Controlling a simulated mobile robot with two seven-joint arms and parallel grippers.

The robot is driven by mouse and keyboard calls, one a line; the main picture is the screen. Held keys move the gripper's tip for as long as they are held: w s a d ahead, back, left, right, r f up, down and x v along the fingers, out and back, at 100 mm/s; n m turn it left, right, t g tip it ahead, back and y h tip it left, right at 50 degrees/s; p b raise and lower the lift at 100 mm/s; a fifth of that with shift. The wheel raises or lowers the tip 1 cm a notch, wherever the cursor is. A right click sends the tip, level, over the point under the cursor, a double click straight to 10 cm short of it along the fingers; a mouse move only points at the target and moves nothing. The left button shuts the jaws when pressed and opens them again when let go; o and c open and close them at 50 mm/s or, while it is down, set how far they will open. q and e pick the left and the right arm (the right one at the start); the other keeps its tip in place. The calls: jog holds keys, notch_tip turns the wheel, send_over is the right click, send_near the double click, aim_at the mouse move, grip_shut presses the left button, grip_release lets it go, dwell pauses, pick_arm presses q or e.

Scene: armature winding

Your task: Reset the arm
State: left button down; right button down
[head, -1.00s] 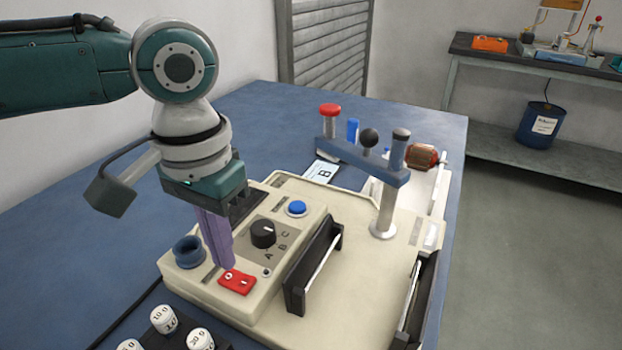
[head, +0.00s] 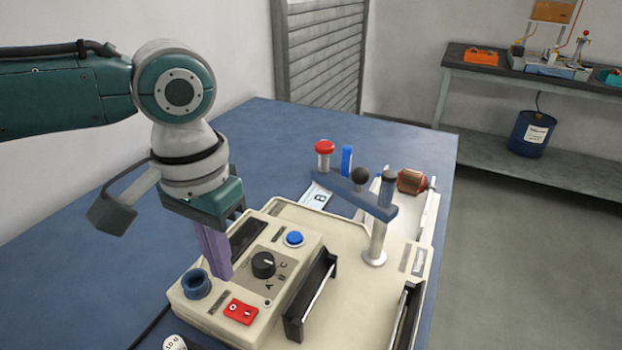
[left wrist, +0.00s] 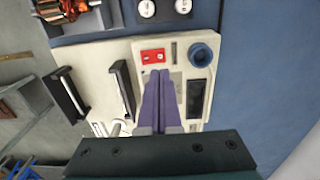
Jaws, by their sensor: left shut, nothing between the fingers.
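My left arm comes in from the left in the head view. Its gripper (head: 218,278) points down with its two purple fingers together and nothing between them. The fingertips are over the cream control box (head: 205,316), between the blue round cup (head: 196,283) and the black knob (head: 263,264), behind the red rocker switch (head: 241,311). In the left wrist view the closed fingers (left wrist: 158,75) end near the red switch (left wrist: 153,56); I cannot tell the exact gap. My right gripper is not in view.
A blue button (head: 294,238) is on the box. The winding machine's blue crossbar (head: 352,191) stands on a post behind, with a red-topped pin (head: 325,148) and a copper-wound armature (head: 412,181) nearby. The blue table (head: 120,240) is clear at left.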

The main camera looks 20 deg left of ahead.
pick_arm(q)
jog(key=s+d+r+m+t+h+p, duration=0.2)
jog(key=s+d+r+m+h+p, duration=0.1)
jog(key=s+d, duration=0.8)
jog(key=s+a+r+n+t+y+p, duration=0.2)
jog(key=s+a+r+y+p, duration=0.15)
jog(key=s+a+r, duration=0.35)
notch_tip(320, 180, up, 35)
jog(key=w+p, duration=0.2)
jog(key=p, duration=3.4)
jog(key=shift+a+h, duration=0.35)
jog(key=shift+a, duration=0.05)
